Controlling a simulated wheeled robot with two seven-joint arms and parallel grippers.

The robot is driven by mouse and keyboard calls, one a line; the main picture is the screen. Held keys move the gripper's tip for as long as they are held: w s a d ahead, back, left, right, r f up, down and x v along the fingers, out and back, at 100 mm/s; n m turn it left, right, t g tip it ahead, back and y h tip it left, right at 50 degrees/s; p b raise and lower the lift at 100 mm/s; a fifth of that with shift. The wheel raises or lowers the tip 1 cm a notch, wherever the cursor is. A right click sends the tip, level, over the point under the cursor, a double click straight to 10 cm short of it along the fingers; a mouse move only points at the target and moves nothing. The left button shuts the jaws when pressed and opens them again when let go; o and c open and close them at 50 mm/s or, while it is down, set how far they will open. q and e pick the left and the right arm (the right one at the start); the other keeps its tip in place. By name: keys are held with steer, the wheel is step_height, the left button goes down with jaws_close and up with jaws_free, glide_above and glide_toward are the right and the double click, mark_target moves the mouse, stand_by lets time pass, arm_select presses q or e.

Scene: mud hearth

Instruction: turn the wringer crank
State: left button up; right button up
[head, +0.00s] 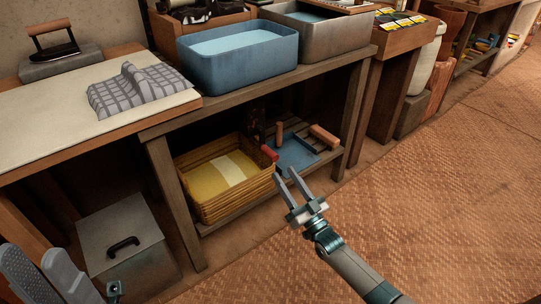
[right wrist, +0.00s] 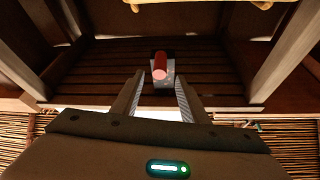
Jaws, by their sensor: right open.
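The crank's red grip (head: 270,153) shows on the lower shelf, just right of the wicker basket. In the right wrist view the red grip (right wrist: 159,67) sticks out toward me from a grey metal part (right wrist: 163,82), ahead of the gap between the fingers. My right gripper (head: 286,176) is open and empty, just short of the grip and apart from it. The rest of the wringer is hard to make out in the shelf's shadow. My left gripper (head: 38,254) is at the lower left corner, fingers apart and empty, far from the crank.
The basket (head: 200,215) with yellow cloth fills the shelf's left side. A blue tray (head: 293,152) and rollers (head: 325,135) lie to the right. A table leg (head: 176,205) and the upper board (head: 330,80) frame the opening. The woven floor (head: 440,200) is clear.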

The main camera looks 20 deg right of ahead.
mark_target(266, 146)
steer(key=b+x, duration=0.1)
steer(key=x, duration=0.9)
steer(key=shift+b, duration=0.4)
jaws_close()
